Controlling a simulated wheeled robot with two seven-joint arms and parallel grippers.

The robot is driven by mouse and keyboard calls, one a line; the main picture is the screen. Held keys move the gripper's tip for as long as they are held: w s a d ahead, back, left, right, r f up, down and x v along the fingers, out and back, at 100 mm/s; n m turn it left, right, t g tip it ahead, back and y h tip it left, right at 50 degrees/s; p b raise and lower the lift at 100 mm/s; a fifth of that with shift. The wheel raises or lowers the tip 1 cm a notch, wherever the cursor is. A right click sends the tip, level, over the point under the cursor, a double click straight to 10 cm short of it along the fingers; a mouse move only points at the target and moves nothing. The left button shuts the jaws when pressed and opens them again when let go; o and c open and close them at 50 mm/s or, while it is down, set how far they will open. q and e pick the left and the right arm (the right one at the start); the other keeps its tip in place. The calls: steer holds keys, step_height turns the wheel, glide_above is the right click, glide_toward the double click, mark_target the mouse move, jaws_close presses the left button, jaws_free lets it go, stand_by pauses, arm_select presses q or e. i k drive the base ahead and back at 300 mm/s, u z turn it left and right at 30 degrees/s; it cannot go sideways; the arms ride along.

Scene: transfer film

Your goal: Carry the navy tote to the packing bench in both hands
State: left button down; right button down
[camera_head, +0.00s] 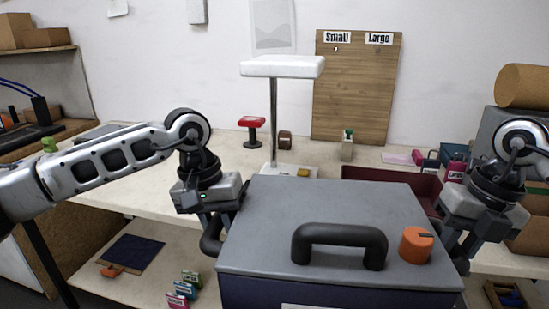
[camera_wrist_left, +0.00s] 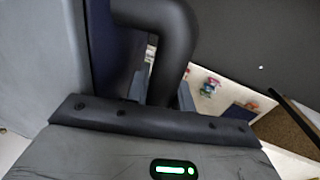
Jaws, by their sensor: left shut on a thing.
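The navy tote (camera_head: 300,292) is close in front of me in the head view, with a flat grey lid (camera_head: 330,210) and a black top handle (camera_head: 340,236). Its bottom is out of view. My left gripper (camera_head: 214,228) is shut on the black side handle (camera_wrist_left: 172,40) at the tote's left. My right gripper (camera_head: 458,250) is at the tote's right side; its fingertips are partly hidden, and its grip cannot be made out. The packing bench (camera_head: 120,186) lies behind the tote, with a light top.
An orange round object (camera_head: 416,245) sits on the lid. On the bench are a white-topped stand (camera_head: 282,67), a red-topped stand (camera_head: 251,122) and a dark red bin (camera_head: 390,176). A lower shelf (camera_head: 150,279) holds small coloured items. A wooden board (camera_head: 355,90) stands against the wall.

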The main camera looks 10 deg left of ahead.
mark_target(143, 174)
steer(key=u, duration=2.05)
steer(key=i, duration=2.85)
steer(key=z, duration=1.6)
